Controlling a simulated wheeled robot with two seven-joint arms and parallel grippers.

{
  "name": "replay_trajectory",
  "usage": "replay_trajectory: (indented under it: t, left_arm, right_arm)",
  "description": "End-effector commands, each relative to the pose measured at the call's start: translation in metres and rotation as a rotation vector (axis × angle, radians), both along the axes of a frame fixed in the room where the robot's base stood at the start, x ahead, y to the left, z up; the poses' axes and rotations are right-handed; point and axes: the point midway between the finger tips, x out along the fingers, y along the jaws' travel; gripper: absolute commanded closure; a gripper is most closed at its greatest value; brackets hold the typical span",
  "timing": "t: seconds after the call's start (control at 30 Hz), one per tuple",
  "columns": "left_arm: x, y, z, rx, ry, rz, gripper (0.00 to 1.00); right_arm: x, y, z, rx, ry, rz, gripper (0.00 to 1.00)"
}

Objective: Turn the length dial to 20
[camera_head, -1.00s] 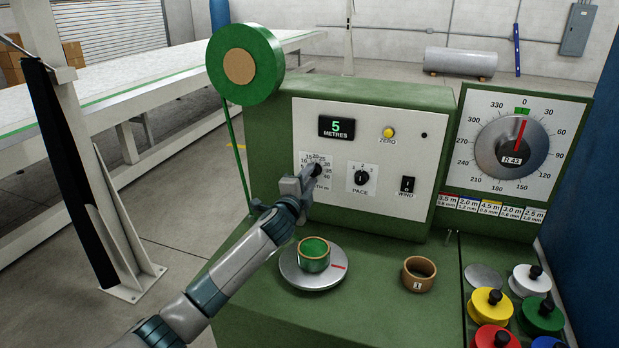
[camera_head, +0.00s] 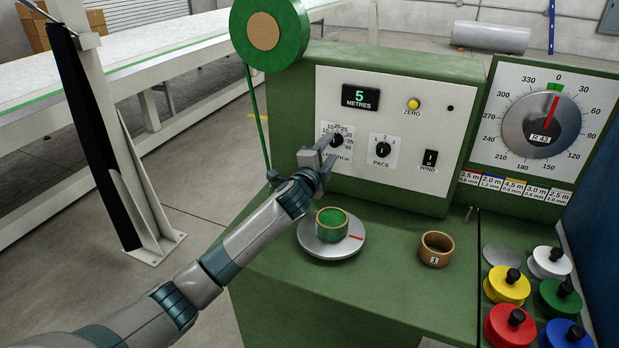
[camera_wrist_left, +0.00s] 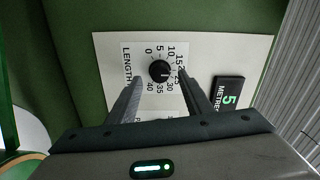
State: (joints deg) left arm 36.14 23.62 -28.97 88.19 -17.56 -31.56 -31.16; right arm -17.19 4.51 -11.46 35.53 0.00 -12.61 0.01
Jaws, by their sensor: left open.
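The length dial is a small black knob (camera_head: 338,141) on a white scale plate marked in steps up to 40, low on the left of the white control panel. It also shows in the left wrist view (camera_wrist_left: 160,71), between the two fingers. My left gripper (camera_head: 327,151) is open in front of the dial, its fingertips (camera_wrist_left: 160,79) on either side of the knob with gaps. I cannot tell how deep the fingers reach or exactly where the knob points. The gripper hides part of the scale in the head view. The display (camera_head: 361,97) reads 5 metres.
The pace knob (camera_head: 382,150) and wind switch (camera_head: 429,160) are right of the dial. A large angle dial (camera_head: 541,131) and coloured spools (camera_head: 509,287) are at right.

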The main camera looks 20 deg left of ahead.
Motion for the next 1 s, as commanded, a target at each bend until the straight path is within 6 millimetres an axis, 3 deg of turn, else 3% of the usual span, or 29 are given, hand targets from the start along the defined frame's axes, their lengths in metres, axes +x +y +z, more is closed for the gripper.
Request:
replay_trajectory:
  t: [0.7,1.0]
  left_arm:
    - [-0.117,0.004,-0.003,0.001,0.001,-0.001,0.54]
    - [-0.151,0.005,-0.002,0.001,0.002,-0.001,0.54]
  right_arm:
    - [0.000,-0.002,-0.033,-0.002,0.000,0.000,0.69]
    - [0.000,-0.002,-0.040,-0.002,0.001,0.001,0.69]
